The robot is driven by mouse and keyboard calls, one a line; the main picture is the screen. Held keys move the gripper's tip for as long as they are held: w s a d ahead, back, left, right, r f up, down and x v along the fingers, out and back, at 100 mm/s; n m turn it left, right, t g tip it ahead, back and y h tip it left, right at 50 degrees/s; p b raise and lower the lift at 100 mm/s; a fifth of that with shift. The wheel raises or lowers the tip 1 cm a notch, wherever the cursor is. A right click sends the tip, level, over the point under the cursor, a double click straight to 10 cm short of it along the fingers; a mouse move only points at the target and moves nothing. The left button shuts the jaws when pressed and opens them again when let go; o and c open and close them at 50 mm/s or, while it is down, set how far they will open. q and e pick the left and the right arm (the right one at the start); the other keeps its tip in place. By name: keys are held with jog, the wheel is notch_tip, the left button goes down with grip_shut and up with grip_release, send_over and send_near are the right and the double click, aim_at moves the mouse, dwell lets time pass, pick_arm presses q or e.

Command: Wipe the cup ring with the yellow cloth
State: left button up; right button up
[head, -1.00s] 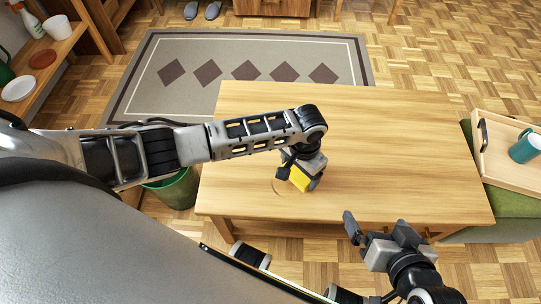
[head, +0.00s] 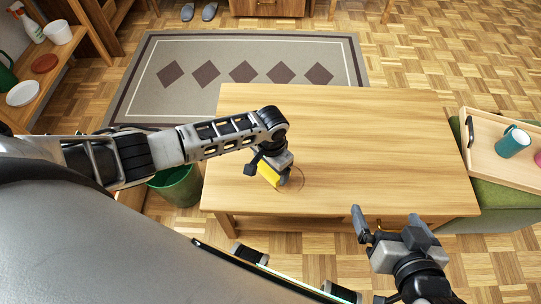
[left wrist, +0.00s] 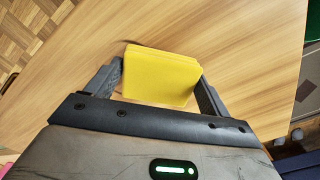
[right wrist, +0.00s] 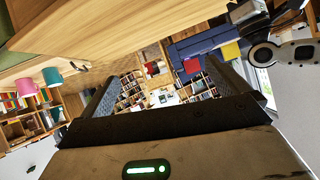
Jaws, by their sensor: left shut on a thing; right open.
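The yellow cloth (head: 268,174) is a folded pad held at the front left part of the wooden table (head: 360,140). My left gripper (head: 272,172) is shut on it; in the left wrist view the cloth (left wrist: 160,76) sits between both fingers. It is low at the tabletop, but I cannot tell how firmly it touches. The cup ring (head: 299,184) is a faint brown arc just right of the cloth, partly hidden by the gripper. My right gripper (head: 388,222) is open and empty at the table's front edge; its spread fingers show in the right wrist view (right wrist: 165,85).
A wooden tray (head: 483,150) with a teal mug (head: 513,142) and a pink cup (head: 538,158) rests on a green seat (head: 490,200) to the right. A green bin (head: 178,186) stands left of the table. The rest of the tabletop is clear.

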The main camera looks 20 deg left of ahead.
pick_arm(q)
jog(key=shift+r+p, duration=0.6)
jog(key=shift+r, duration=0.2)
notch_tip(320, 180, up, 3)
jog(key=p, duration=0.3)
jog(key=shift+f, duration=0.15)
jog(key=shift+r+p, duration=0.75)
jog(key=shift+p, duration=0.15)
jog(key=shift+r+p, duration=0.5)
jog(key=shift+p, duration=0.1)
pick_arm(e)
notch_tip(320, 180, up, 7)
jog(key=d, duration=0.1)
jog(key=shift+s+d+f+m+h, duration=0.15)
jog(key=shift+s+d+m+h, duration=0.2)
jog(key=shift+s+m+h, duration=0.05)
